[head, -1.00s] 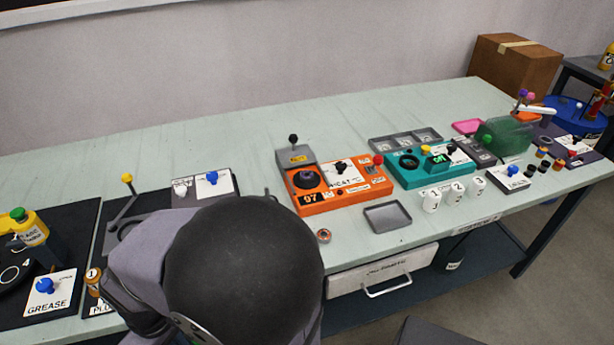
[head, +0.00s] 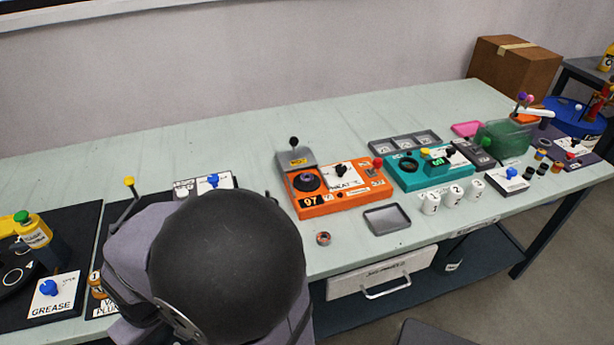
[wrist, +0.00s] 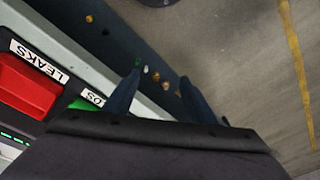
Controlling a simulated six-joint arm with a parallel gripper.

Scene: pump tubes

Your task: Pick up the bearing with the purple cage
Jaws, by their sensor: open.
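A small ring-shaped part (head: 323,238), orange-brown with a darker middle, lies on the bench in front of the orange machine in the head view. It may be a bearing, but its cage colour is too small to tell. I cannot make out a purple cage anywhere. My gripper (wrist: 160,78) shows in the wrist view as two bluish fingers spread apart with nothing held between them. It is over the bench edge, above a dark surface with several small round bits. In the head view my arm hides the gripper and part of the bench front.
The orange machine (head: 340,197), a grey tray (head: 387,220), a teal machine (head: 425,170) and white numbered cups (head: 453,196) stand to the right. A red block (wrist: 28,85) beside a LEAKS label shows in the wrist view. The bench behind the machines is clear.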

